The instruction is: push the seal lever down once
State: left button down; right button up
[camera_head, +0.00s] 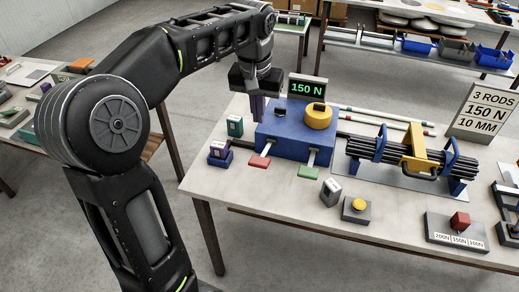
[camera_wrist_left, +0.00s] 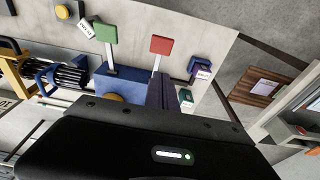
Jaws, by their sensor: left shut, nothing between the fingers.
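The blue machine box (camera_head: 292,135) stands on the table, with a yellow round part on top. A lever with a red pad (camera_head: 259,161) and a lever with a green pad (camera_head: 309,172) stick out of its front; I cannot tell which is the seal lever. In the left wrist view the red pad (camera_wrist_left: 160,44) and green pad (camera_wrist_left: 105,34) lie beyond the box (camera_wrist_left: 122,82). My left gripper (camera_head: 257,117) is shut and empty, pointing down at the left end of the box, behind the red lever. I cannot tell whether it touches the box. My right gripper is in neither view.
A 150 N display (camera_head: 307,88) stands behind the box. Small teal (camera_head: 235,126) and purple (camera_head: 219,154) blocks stand at its left. A clamped bundle of black rods (camera_head: 378,151) lies to the right. A yellow button (camera_head: 358,204) is near the front edge.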

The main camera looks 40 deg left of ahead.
pick_arm(q)
jog(key=p, duration=0.2)
send_over(259, 159)
notch_tip(259, 159, down, 12)
jog(key=shift+r, duration=0.1)
jog(key=shift+s+d+f, duration=0.1)
jog(key=shift+s+f, duration=0.15)
jog(key=shift+f, duration=0.55)
jog(key=shift+f, duration=0.1)
